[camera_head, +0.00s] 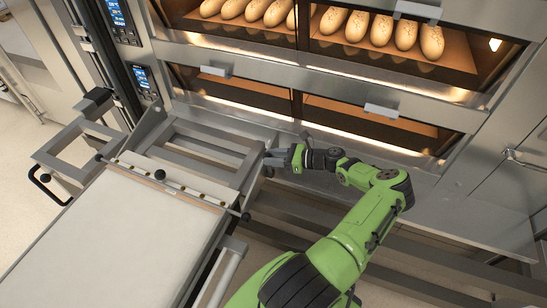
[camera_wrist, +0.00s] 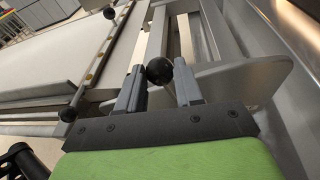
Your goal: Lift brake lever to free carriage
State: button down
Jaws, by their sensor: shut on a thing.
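The brake lever shows a round black knob (camera_wrist: 159,70) between my fingertips in the wrist view. My gripper (camera_wrist: 159,84) is shut on the lever near this knob; its two grey fingers stand either side of it. In the head view my gripper (camera_head: 276,158) is at the right side of the carriage frame (camera_head: 205,151), in front of the lower oven deck, and the lever's knob (camera_head: 268,171) shows just below the fingers. The lever's lower part is hidden. The carriage carries a flat pale loading belt (camera_head: 110,240) at the left.
The deck oven (camera_head: 330,68) stands behind, with several loaves on the upper deck. Other black knobs sit on the carriage, one (camera_head: 245,217) at the belt's right corner and one (camera_head: 160,174) at its end bar. Metal rails (camera_head: 400,260) run low at the right.

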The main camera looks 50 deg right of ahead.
jog(key=c, duration=0.7)
grip_release()
jog(key=shift+d, duration=0.1)
jog(key=shift+c, duration=0.2)
jog(key=p+v, duration=0.1)
jog(key=v, duration=1.4)
jog(key=shift+s, duration=0.3)
jog(key=shift+w+d+r, duration=0.1)
jog(key=shift+w+r, duration=0.05)
